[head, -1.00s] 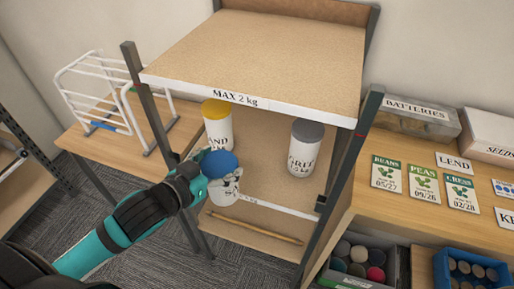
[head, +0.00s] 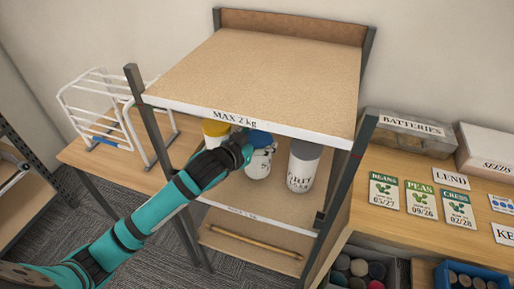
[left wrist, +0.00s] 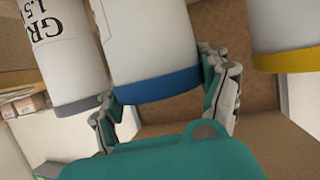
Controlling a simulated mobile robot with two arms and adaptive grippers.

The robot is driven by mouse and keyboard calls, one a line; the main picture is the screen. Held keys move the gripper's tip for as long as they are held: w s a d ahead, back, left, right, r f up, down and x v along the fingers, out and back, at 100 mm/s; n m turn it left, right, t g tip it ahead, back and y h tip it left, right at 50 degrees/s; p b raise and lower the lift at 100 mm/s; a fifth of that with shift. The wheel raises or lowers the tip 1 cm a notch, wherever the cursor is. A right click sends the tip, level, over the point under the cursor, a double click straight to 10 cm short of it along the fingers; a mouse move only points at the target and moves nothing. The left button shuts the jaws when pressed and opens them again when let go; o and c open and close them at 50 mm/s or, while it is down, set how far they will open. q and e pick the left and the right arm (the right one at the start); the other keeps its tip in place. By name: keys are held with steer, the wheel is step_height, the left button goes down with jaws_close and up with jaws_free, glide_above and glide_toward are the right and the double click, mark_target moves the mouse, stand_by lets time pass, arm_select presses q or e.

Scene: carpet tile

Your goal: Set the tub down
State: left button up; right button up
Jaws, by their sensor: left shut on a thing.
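A white tub with a blue lid (head: 259,163) is in my left gripper (head: 246,148), over the middle shelf (head: 272,207) under the top board. In the left wrist view the two fingers (left wrist: 166,95) are shut on the blue lid (left wrist: 155,85) from either side. The tub looks about upright; I cannot tell whether its base touches the shelf. A yellow-lidded tub (head: 214,129) stands to its left, partly hidden by my arm. A white tub with a grey lid (head: 303,172) stands close to its right. My right gripper is not in view.
The top board (head: 255,72), marked MAX 2 kg, overhangs the tubs. Dark posts (head: 349,175) bound the rack. A wooden rod (head: 253,243) lies on the low shelf. A white wire rack (head: 108,115) is at left; a bench with seed packets (head: 421,199) is at right.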

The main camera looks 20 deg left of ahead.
arm_select(q)
steer(key=shift+f, duration=1.45)
steer(key=o, duration=1.2)
steer(key=shift+s+f, duration=0.1)
steer(key=shift+f, duration=0.2)
steer(key=o, duration=0.5)
steer(key=shift+r, duration=0.2)
steer(key=v, duration=1.2)
steer(key=shift+a, duration=0.1)
